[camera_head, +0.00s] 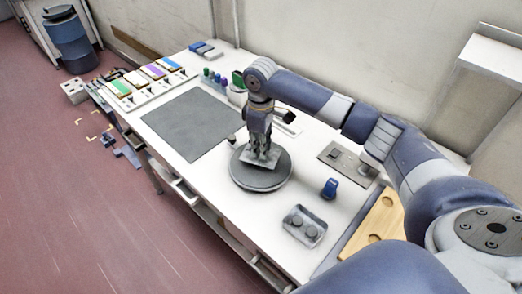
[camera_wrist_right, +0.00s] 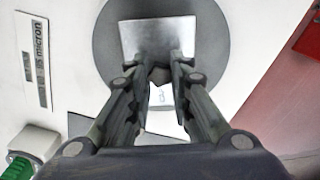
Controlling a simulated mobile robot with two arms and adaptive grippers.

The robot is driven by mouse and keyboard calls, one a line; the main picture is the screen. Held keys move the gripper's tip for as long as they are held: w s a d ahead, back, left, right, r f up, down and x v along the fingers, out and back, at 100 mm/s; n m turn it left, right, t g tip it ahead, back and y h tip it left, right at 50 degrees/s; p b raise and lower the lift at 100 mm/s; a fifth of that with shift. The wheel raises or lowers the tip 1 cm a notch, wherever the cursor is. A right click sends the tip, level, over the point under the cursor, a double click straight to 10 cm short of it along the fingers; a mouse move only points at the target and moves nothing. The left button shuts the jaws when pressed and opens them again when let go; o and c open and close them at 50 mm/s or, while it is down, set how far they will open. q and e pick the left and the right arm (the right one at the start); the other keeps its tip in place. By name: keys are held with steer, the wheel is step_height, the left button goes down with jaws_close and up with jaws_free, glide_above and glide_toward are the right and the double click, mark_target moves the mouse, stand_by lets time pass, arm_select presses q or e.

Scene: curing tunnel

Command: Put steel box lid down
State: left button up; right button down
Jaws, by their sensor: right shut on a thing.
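The steel box lid is a small square silver plate (camera_head: 266,165). It shows over the round dark turntable-like disc (camera_head: 248,178) on the white table. My right gripper (camera_head: 259,152) points down over the disc and is shut on the lid. In the right wrist view, the lid (camera_wrist_right: 160,36) lies just beyond my right fingertips (camera_wrist_right: 157,72), inside the outline of the disc (camera_wrist_right: 213,40). I cannot tell whether the lid touches the disc. My left gripper is not in view.
A grey mat (camera_head: 185,123) lies left of the disc. Bottles (camera_head: 214,79) stand behind. Bare table surrounds the disc's front.

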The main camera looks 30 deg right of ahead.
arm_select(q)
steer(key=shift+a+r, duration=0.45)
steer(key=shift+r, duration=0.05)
arm_select(e)
steer(key=shift+s+f, duration=0.1)
steer(key=shift+f, duration=1.35)
arm_select(q)
steer(key=shift+p, duration=0.35)
arm_select(e)
steer(key=shift+f, duration=0.1)
steer(key=c, duration=1.4)
jaws_free()
steer(key=shift+c, duration=0.2)
arm_select(q)
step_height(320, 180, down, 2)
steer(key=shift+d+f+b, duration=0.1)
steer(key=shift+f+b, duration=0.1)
steer(key=shift+b, duration=1.05)
arm_select(e)
step_height(320, 180, up, 12)
